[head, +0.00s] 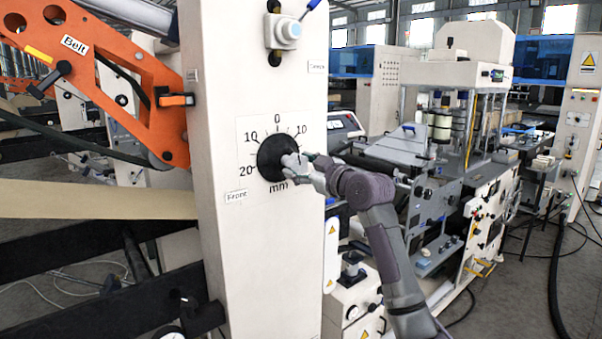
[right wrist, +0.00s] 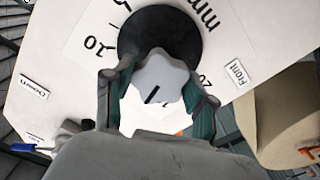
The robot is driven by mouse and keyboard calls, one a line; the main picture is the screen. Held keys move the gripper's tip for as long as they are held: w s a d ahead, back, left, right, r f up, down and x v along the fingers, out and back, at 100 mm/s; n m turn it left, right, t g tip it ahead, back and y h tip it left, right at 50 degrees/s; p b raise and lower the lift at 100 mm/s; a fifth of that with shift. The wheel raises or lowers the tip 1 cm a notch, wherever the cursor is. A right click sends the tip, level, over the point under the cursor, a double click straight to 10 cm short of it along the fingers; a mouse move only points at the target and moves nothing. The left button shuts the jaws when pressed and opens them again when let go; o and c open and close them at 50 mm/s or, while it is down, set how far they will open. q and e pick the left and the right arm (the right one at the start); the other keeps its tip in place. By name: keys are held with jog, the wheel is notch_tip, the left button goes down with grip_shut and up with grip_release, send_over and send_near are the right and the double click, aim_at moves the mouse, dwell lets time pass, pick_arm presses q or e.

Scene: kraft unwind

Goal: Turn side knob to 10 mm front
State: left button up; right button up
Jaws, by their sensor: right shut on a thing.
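The side knob is a pale grey lobed knob (right wrist: 160,76) with a short dark line on it. It is mounted on a round black dial (head: 268,154) on the white machine column. The printed scale around the dial reads 10, 0, 10 and 20, with "mm" below. A "Front" label (head: 236,197) sits at the lower left of the dial. My right gripper (head: 297,168) is shut on the knob. In the right wrist view, its green-padded fingers (right wrist: 157,88) stand on either side of the knob. Most of the knob is hidden in the head view. My left gripper is not in view.
An orange arm labelled "Belt" (head: 110,75) and a kraft paper web (head: 90,199) lie to the left. Another machine stands at the right, behind my right arm.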

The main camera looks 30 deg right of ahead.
jog(key=shift+d+f+n, duration=0.1)
jog(key=shift+f+n, duration=0.05)
jog(key=shift+n, duration=3.25)
jog(key=o, duration=1.2)
jog(key=shift+c, duration=0.2)
